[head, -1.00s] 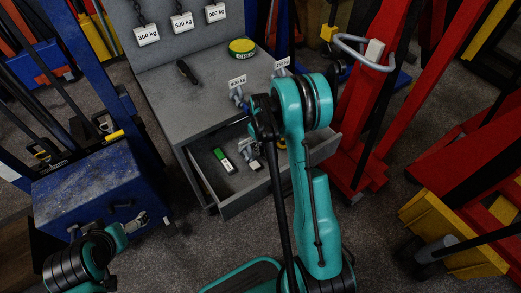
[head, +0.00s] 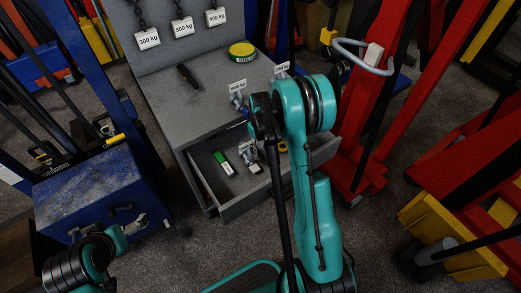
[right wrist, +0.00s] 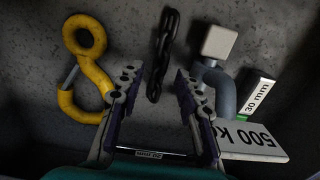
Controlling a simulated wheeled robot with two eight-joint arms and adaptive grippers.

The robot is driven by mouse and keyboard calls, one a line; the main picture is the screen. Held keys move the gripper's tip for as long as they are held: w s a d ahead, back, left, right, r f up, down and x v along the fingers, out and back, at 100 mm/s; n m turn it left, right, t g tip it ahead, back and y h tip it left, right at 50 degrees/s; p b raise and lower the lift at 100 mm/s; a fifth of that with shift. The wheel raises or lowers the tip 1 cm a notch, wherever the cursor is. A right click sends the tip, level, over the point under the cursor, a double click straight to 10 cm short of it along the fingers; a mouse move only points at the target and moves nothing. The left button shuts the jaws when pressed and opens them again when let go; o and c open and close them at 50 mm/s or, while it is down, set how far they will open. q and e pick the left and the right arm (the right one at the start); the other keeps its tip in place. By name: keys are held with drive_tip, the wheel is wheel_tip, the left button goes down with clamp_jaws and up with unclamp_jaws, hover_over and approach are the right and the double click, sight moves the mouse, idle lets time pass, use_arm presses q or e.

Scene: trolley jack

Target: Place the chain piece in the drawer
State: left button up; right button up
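The drawer (head: 242,203) is pulled out of the grey workbench. The chain piece (right wrist: 160,52), a short length of black links, shows in the right wrist view over the drawer's grey floor. It lies just beyond and between the fingertips of my right gripper (right wrist: 158,78), which is open with no finger closed on the chain. In the head view my right arm hides the chain piece and most of that gripper. My left gripper (head: 137,224) is empty beside the blue box at lower left; its opening is too small to judge.
The drawer also holds a yellow hook (right wrist: 83,62), a grey bent part with a white block (right wrist: 219,43), a 30 mm green-white piece (right wrist: 256,95) and a 500 kg tag (right wrist: 255,142). A blue box (head: 90,193) stands left, a red jack (head: 375,120) right.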

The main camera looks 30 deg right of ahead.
wheel_tip(320, 180, up, 10)
drive_tip(key=f+p, duration=0.1)
drive_tip(key=p, duration=0.2)
wheel_tip(320, 180, up, 14)
drive_tip(key=t, duration=0.3)
hover_over(260, 154)
drive_tip(key=s+a, duration=0.7)
drive_tip(key=a, duration=0.1)
drive_tip(key=s+a+r+t, duration=0.1)
drive_tip(key=s+a+t, duration=0.1)
drive_tip(key=s, duration=0.4)
drive_tip(key=s+a+r+t, duration=0.2)
drive_tip(key=s+a, duration=0.2)
drive_tip(key=s, duration=0.2)
drive_tip(key=shift+r+m, duration=0.25)
drive_tip(key=shift+m, duration=0.15)
drive_tip(key=shift+s+a, duration=0.1)
